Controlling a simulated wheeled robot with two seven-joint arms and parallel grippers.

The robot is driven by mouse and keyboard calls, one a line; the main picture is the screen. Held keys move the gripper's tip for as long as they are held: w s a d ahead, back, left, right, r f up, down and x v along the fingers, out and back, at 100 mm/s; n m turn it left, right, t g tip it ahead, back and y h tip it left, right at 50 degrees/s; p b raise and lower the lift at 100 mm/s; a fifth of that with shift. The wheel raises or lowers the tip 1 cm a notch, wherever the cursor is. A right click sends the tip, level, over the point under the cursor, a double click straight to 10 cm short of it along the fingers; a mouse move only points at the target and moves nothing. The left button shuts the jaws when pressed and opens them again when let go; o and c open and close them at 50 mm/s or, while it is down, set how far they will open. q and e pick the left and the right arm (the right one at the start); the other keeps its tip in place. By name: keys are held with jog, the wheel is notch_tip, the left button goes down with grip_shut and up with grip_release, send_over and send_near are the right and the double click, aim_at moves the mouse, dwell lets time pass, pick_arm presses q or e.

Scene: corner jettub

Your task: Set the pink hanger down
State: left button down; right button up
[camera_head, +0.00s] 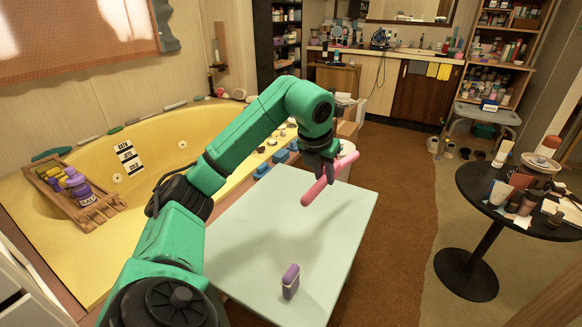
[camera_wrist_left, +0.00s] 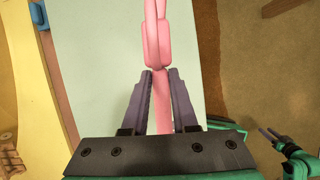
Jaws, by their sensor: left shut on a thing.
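The pink hanger (camera_head: 314,191) is held by my left gripper (camera_head: 324,172) over the pale table (camera_head: 251,232). It looks raised above the tabletop, toward its far right part. In the left wrist view my left gripper (camera_wrist_left: 161,76) is shut on the pink hanger (camera_wrist_left: 157,42), whose long pink body runs between the fingers and beyond the top of the view. The hanger's full shape is cut off there. My right gripper (camera_wrist_left: 268,134) shows small at the lower right of the left wrist view; its fingers are too small to judge.
Most of the tabletop is bare. The yellow tub (camera_head: 140,168) with a wooden caddy (camera_head: 58,178) lies to the left. A round black table (camera_head: 480,205) with several items stands at the right.

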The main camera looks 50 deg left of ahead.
pick_arm(q)
jog(key=shift+a+f+n, duration=0.3)
jog(key=shift+f+n, duration=0.1)
jog(key=shift+f, duration=0.05)
jog(key=b, duration=0.4)
send_over(318, 236)
jog(key=s, duration=0.1)
notch_tip(318, 236, down, 11)
pick_arm(e)
notch_tip(318, 236, up, 10)
jog(key=a+f, duration=0.1)
jog(key=a, duration=0.1)
pick_arm(q)
jog(key=f+b, duration=0.1)
jog(key=f, duration=0.3)
jog(key=f+b, duration=0.1)
jog(key=f, duration=0.3)
jog(key=shift+s+d+f+b, duration=0.1)
jog(key=shift+s+d+b, duration=0.1)
jog(key=shift+b, duration=0.1)
pick_arm(e)
jog(key=w+a+f+n+t+y, duration=0.1)
jog(key=w+a+f+t+y, duration=0.1)
jog(key=w+a+f+t, duration=0.1)
jog(key=shift+w+a+f+t+y, duration=0.3)
jog(key=shift+w+a+t+y, duration=0.25)
jog(key=shift+a, duration=0.7)
jog(key=shift+w, duration=0.1)
